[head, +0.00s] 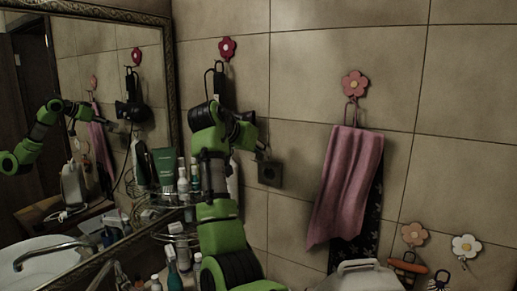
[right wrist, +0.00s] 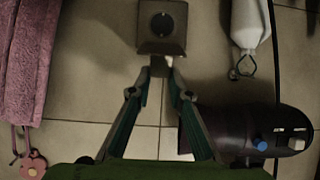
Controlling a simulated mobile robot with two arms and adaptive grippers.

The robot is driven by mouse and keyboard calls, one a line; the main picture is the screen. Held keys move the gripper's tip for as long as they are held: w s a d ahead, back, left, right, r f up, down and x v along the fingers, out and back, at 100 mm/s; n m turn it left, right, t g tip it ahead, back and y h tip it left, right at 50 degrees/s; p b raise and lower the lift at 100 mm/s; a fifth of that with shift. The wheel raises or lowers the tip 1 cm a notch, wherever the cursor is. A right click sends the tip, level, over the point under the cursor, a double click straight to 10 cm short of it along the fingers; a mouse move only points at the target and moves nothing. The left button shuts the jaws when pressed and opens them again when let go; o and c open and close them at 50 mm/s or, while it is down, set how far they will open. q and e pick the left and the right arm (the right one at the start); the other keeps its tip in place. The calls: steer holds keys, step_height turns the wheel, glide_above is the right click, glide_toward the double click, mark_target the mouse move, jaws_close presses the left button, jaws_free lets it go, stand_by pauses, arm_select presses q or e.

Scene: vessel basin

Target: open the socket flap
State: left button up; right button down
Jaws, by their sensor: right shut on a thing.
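The wall socket (head: 269,174) is a small dark box on the tiled wall, left of the pink towel. In the right wrist view the socket (right wrist: 162,24) is at the top, with its round face showing. A small flap (right wrist: 161,60) sticks out from its edge toward my right gripper. My right gripper (right wrist: 160,76) has its fingertips drawn together on this flap; the contact is small and dark. In the head view the right gripper (head: 262,155) is just above the socket. My left gripper is not in view.
A pink towel (head: 346,185) hangs right of the socket on a flower hook (head: 355,84). A dark hair dryer (right wrist: 240,128) is close beside my right gripper. Bottles (head: 183,180) stand on a shelf below the mirror (head: 90,60). Bare tiles lie between socket and towel.

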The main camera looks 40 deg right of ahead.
steer(key=shift+d+r, duration=0.1)
steer(key=shift+r, duration=0.1)
steer(key=c, duration=1.8)
jaws_free()
steer(key=shift+c, duration=0.2)
steer(key=shift+d+f, duration=0.25)
steer(key=shift+f, duration=0.05)
steer(key=shift+a, duration=0.1)
steer(key=shift+a+r, duration=0.2)
steer(key=shift+a, duration=0.1)
steer(key=v, duration=1.1)
steer(key=shift+r, duration=0.1)
